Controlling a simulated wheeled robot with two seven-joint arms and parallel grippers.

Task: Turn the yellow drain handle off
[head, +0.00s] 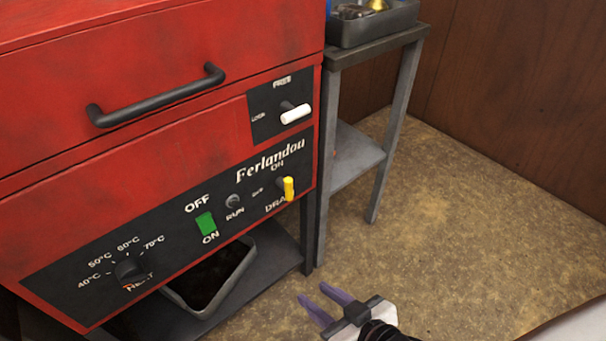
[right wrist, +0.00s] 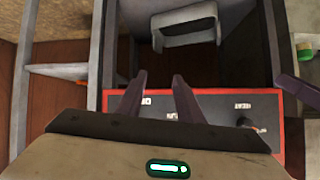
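The yellow drain handle (head: 288,189) is at the right end of the black control panel on the red machine. It points roughly straight down, between the ON label above and the DRAIN label, which it partly covers. My right gripper (head: 320,304) is below and to the right of it, apart from the machine, with its two purple fingers spread and empty. The open fingers also show in the right wrist view (right wrist: 159,80), in front of the panel. I cannot make out the yellow handle there. A purple piece (right wrist: 298,95) at that view's right edge looks like part of my left gripper.
Nearby on the red machine (head: 180,60) are a white lever (head: 295,114), a green switch (head: 205,222), a temperature knob (head: 129,271) and a black bar handle (head: 155,97). A grey stand (head: 352,150) is close on the right. A grey bin (head: 240,277) sits beneath the panel. Floor at right is clear.

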